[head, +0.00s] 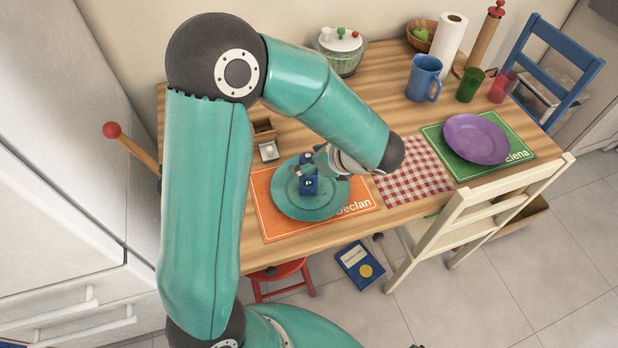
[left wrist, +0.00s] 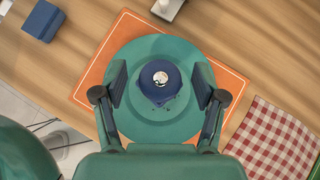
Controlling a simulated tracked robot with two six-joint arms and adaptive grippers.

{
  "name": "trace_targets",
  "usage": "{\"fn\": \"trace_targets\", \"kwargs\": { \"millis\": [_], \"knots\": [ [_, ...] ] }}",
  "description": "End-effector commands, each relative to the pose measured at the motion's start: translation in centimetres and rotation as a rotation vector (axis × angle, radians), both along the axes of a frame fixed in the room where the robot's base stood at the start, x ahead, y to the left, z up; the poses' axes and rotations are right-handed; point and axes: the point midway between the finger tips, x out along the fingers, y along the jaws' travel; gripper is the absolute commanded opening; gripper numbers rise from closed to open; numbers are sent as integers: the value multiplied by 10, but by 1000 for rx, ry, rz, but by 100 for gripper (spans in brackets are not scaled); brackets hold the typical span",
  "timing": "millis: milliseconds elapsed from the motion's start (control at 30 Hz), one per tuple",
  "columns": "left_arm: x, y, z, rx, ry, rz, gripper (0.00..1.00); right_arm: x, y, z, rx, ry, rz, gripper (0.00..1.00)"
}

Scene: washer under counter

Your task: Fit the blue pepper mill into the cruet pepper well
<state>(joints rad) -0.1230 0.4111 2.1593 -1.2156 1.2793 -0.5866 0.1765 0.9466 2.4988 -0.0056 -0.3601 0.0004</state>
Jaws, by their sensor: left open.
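The blue pepper mill (head: 310,187), marked with a P, stands on the teal plate (head: 283,203) on the orange Declan placemat. In the left wrist view the mill (left wrist: 160,88) appears from above, with a pale round mark on top. My left gripper (head: 317,165) is open over the plate. In the left wrist view its fingers (left wrist: 160,86) are on either side of the mill, with a gap on each side. The wooden cruet (head: 264,128) stands behind the plate with a white shaker (head: 269,150) at its front. My right gripper is not in view.
A checked cloth (head: 412,172) lies right of the orange placemat. The blue mug (head: 424,80) and green cup (head: 469,86) stand farther right.

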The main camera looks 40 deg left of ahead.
Motion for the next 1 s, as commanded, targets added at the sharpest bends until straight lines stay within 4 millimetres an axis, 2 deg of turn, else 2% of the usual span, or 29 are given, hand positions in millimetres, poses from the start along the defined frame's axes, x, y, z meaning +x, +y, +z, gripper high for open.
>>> {"fn": "trace_targets", "kwargs": {
  "millis": [267, 600, 700, 1000],
  "knots": [
    [0, 3, -2, 0, 0, 0, 69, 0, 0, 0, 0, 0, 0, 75],
    [0, 3, -2, 0, -1, 1, 13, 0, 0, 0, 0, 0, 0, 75],
    [0, 3, -2, 0, -1, 1, 0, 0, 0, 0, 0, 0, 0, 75],
    [0, 3, -2, 1, -1, 0, 0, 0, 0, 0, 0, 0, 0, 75]
  ]
}}
